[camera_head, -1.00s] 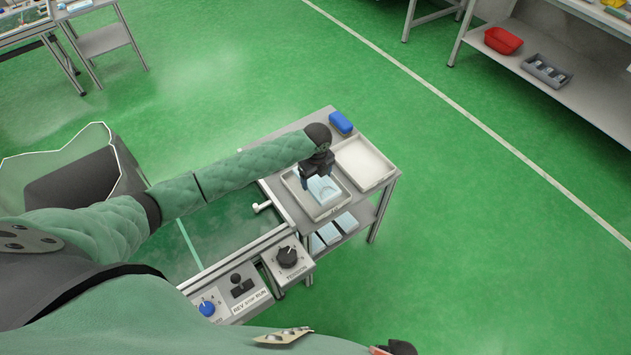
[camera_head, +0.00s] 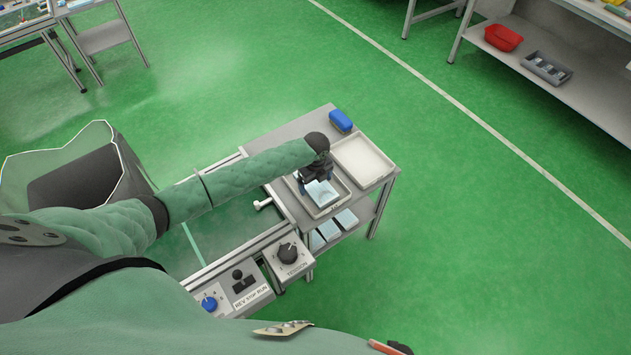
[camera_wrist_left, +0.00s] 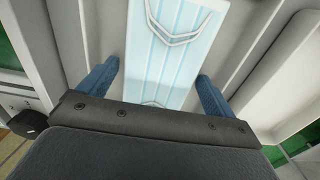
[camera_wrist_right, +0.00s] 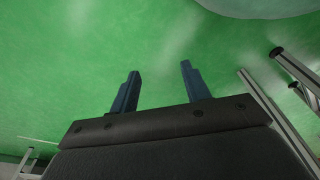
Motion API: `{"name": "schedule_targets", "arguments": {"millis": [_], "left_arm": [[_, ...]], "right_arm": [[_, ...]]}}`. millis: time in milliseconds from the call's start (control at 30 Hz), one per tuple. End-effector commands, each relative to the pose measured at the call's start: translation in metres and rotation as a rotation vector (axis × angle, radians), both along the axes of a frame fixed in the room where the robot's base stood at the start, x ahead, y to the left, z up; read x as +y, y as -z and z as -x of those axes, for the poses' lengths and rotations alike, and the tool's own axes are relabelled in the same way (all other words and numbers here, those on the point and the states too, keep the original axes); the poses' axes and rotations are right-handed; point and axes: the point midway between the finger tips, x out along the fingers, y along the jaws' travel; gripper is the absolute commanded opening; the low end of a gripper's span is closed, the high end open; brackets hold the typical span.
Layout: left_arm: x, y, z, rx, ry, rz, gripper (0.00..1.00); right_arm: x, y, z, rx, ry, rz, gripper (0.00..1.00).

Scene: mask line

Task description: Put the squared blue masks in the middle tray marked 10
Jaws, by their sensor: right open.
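A light blue pleated mask (camera_head: 322,194) lies in the grey tray (camera_head: 342,205) on the side table. My left gripper (camera_head: 313,182) is over this tray. Its blue fingers (camera_wrist_left: 156,85) stand apart on either side of the mask, with gaps showing, so it is open. The gripper hides part of the mask and tray. A small label on the tray's front rim is too small to read. My right gripper (camera_wrist_right: 155,85) is open and empty above the green floor.
An empty pale tray (camera_head: 362,162) stands beside the mask tray, and a blue object (camera_head: 340,121) sits at the table's far edge. More light blue masks (camera_head: 329,231) lie on the shelf below. A control panel with a tension knob (camera_head: 288,253) is in front.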

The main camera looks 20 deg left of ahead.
Motion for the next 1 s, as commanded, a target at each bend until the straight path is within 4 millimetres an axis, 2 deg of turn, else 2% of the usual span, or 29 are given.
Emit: {"name": "schedule_targets", "arguments": {"millis": [300, 467, 500, 600, 1000], "left_arm": [[0.0, -0.001, 0.0, 0.0, 0.0, 0.0, 0.97], [0.0, -0.01, -0.001, -0.001, -0.001, 0.001, 0.97], [0.0, -0.015, -0.001, -0.002, 0.0, 0.0, 0.97], [0.0, -0.032, -0.001, -0.004, 0.001, 0.0, 0.97], [0.0, -0.103, -0.001, -0.001, 0.001, 0.0, 0.97]], "right_arm": [[-0.001, 0.0, 0.003, 0.003, 0.0, 0.002, 0.47], [-0.002, 0.004, 0.003, 0.006, 0.0, 0.002, 0.47], [-0.002, 0.004, 0.002, 0.011, 0.001, 0.003, 0.47], [0.009, -0.015, -0.01, 0.001, 0.004, -0.009, 0.47], [0.018, -0.054, -0.016, 0.031, 0.01, -0.018, 0.47]]}}
